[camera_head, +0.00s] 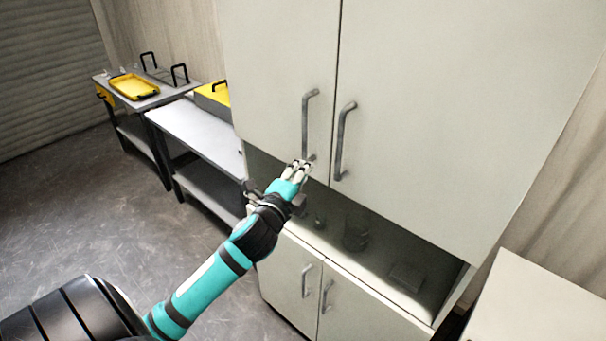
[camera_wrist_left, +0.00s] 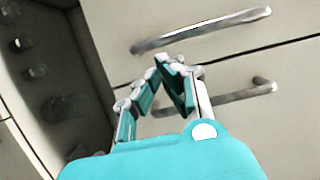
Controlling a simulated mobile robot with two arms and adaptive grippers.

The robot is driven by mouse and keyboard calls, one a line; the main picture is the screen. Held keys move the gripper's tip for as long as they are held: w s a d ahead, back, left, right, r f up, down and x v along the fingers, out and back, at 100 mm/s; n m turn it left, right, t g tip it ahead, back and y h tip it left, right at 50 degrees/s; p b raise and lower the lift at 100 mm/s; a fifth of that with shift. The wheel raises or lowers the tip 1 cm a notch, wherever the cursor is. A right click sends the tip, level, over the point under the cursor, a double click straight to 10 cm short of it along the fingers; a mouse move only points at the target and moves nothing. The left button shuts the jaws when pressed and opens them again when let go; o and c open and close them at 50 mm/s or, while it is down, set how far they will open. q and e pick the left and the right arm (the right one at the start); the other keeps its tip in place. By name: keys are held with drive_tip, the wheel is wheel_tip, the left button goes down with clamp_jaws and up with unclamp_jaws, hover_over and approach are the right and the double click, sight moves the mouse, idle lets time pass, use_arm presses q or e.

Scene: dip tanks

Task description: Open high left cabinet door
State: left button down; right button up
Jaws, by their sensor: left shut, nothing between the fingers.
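The high left cabinet door (camera_head: 275,70) is a pale panel and looks closed, level with the right door beside it. Its grey bar handle (camera_head: 305,120) stands upright near the door's right edge; it shows in the left wrist view as the upper bar (camera_wrist_left: 205,30). My left gripper (camera_head: 302,166) is at the lower end of this handle. Its fingertips (camera_wrist_left: 172,62) are together and empty, between the two handles in the wrist view. Whether they touch the handle, I cannot tell. My right gripper is not in view.
The high right door (camera_head: 430,110) has its own handle (camera_head: 343,140) close by. Below is an open shelf with dark items (camera_head: 355,237), then closed lower doors (camera_head: 290,275). Benches with a yellow tray (camera_head: 134,86) stand left. Floor (camera_head: 80,190) at left is clear.

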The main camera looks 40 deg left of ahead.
sight(321, 149)
use_arm(q)
drive_tip(key=x, duration=0.4)
drive_tip(key=shift+w+d+r, duration=0.1)
drive_tip(key=shift+w+d, duration=0.1)
drive_tip(key=shift+w, duration=0.7)
drive_tip(key=shift+w+a, duration=0.1)
drive_tip(key=shift+a, duration=0.1)
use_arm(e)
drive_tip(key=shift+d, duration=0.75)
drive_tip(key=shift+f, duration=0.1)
